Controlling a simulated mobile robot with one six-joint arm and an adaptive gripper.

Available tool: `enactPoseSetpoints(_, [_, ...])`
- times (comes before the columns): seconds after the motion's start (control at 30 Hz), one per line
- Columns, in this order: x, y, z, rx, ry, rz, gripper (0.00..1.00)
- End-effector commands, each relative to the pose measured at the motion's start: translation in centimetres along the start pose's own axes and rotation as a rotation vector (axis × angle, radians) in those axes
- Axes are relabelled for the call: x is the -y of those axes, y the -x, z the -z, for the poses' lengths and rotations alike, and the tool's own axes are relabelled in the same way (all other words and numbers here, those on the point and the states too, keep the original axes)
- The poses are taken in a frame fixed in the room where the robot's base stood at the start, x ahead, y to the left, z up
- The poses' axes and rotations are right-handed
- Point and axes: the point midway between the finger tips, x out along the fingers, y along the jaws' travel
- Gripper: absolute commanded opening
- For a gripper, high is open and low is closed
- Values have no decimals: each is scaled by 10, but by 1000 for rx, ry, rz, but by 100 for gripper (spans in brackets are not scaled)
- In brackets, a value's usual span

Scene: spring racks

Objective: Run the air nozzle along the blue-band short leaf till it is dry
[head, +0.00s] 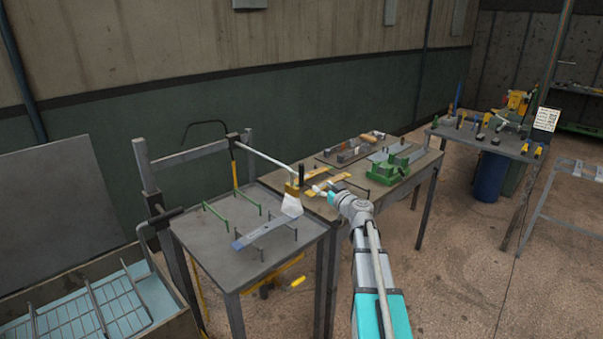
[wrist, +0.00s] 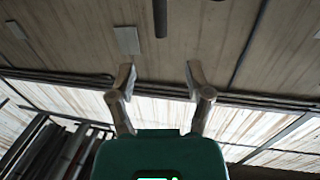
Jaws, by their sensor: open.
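A grey flat leaf (head: 265,232) with a blue band at its left end lies across short dark pegs on the near table (head: 205,245) in the head view. Whether it is wet I cannot tell. My gripper (head: 319,190) is above the table side, right of the leaf and apart from it. In the wrist view my gripper (wrist: 160,78) has its two fingers spread with nothing between them. A white, tapered thing (head: 292,206) hangs at the leaf's right end, below a brass-coloured block (head: 292,188). I cannot clearly make out the air nozzle.
Green pegs (head: 216,218) stand behind the leaf. A metal frame (head: 190,155) with a bar rises at the table's back. A wire-rack bin (head: 85,305) stands at lower left.

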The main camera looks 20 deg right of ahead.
Motion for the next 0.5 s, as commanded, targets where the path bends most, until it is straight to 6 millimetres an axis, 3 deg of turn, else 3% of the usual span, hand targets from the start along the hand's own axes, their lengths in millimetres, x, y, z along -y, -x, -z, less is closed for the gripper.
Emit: enactPoseSetpoints(0.5, [-1, -8, 0, 0, 0, 2, 65])
